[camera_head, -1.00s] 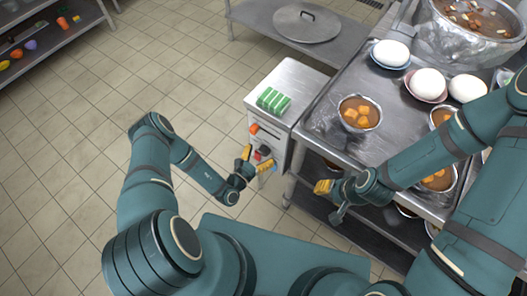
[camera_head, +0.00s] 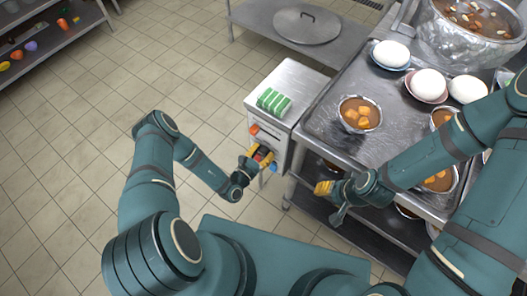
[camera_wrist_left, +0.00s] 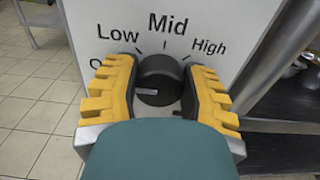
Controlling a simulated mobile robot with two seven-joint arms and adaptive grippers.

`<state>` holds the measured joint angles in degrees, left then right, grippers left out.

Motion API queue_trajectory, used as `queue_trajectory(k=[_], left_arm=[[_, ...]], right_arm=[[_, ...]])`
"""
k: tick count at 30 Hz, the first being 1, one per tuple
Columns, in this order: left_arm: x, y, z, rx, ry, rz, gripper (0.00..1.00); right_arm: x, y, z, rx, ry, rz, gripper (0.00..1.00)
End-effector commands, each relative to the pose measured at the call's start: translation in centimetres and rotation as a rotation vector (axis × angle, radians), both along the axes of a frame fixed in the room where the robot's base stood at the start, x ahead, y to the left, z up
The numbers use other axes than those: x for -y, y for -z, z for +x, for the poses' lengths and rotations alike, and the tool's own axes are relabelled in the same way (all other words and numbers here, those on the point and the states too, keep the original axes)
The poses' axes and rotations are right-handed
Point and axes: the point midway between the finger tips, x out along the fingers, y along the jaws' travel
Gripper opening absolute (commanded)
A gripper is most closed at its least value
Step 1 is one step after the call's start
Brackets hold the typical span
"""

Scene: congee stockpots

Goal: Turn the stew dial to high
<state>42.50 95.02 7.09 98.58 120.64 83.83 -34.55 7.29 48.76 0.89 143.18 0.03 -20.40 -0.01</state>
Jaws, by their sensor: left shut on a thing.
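The black dial (camera_wrist_left: 158,80) is on a white panel (camera_wrist_left: 200,14) in the left wrist view. Printed marks read Low, Mid and High, with another label partly hidden at the left. A small light mark is on the dial's lower left; I cannot tell which setting it points to. My left gripper (camera_head: 263,158) is at the front of the cabinet, its yellow fingers shut on the dial from both sides. It also shows in the left wrist view (camera_wrist_left: 160,84). My right gripper (camera_head: 326,190) is in front of the counter, away from the dial; its finger opening is unclear.
An orange knob (camera_head: 254,129) is above my left gripper on the cabinet. A green-and-white striped item (camera_head: 273,102) lies on the cabinet (camera_head: 297,79). The steel counter (camera_head: 318,117) to the right holds a bowl (camera_head: 360,114) and several other dishes. Tiled floor is clear at left.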

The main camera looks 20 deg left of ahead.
Motion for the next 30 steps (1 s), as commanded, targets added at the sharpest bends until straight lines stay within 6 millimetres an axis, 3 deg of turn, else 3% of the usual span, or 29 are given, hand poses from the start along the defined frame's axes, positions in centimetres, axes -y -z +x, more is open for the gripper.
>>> queue_trajectory(k=[11,30], left_arm=[[0.0,-0.2,0.0,0.046,-0.002,0.128,0.08],[0.3,-0.1,-0.1,0.246,-0.002,0.681,0.08]], right_arm=[[0.0,-1.2,-0.2,-0.005,-0.001,0.001,0.47],[-0.1,-5.2,-0.9,-0.023,-0.004,0.004,0.47]])
